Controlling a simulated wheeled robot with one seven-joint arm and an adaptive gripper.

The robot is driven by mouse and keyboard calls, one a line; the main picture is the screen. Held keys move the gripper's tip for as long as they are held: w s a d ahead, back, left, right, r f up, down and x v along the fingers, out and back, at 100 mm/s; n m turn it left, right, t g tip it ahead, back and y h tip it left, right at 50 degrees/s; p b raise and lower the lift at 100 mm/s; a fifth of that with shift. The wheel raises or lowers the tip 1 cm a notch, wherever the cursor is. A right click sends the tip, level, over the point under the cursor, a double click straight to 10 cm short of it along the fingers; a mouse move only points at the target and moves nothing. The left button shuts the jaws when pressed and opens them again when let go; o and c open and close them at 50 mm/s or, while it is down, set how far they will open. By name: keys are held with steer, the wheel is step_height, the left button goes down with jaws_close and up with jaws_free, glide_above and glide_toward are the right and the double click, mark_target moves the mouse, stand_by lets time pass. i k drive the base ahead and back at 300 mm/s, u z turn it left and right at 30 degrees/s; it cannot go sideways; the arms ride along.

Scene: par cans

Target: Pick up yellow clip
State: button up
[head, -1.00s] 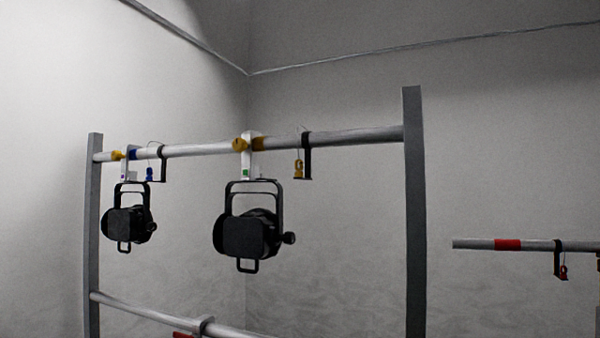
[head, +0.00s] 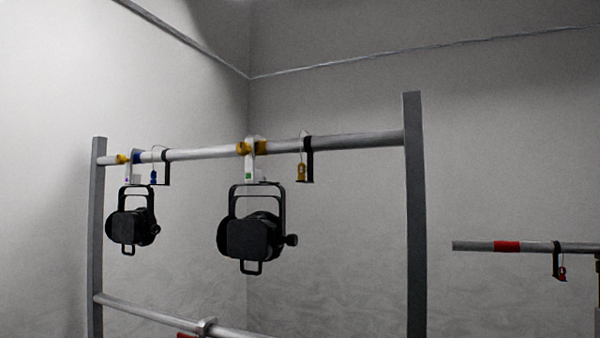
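A small yellow clip (head: 301,171) hangs on a thin wire beside a black bracket (head: 309,160) on the upper rail (head: 350,141), right of the larger par can. Whether it touches the bracket's foot I cannot tell. A yellow band (head: 261,146) is on the rail at the white hook clamp (head: 250,162) of the larger par can (head: 250,235). A similar blue clip (head: 154,176) hangs farther left. My gripper is not in the head view.
A smaller par can (head: 131,226) hangs at the left. A grey post (head: 413,220) stands right of the yellow clip, and another post (head: 96,240) is at the far left. A lower rail (head: 150,312) crosses below. A separate rail (head: 475,246) with a red clip (head: 562,273) is at the right.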

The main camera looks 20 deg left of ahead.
mark_target(304, 167)
steer(key=k, duration=0.4)
steer(key=u, duration=2.55)
steer(key=i, duration=3.2)
steer(key=z, duration=3.2)
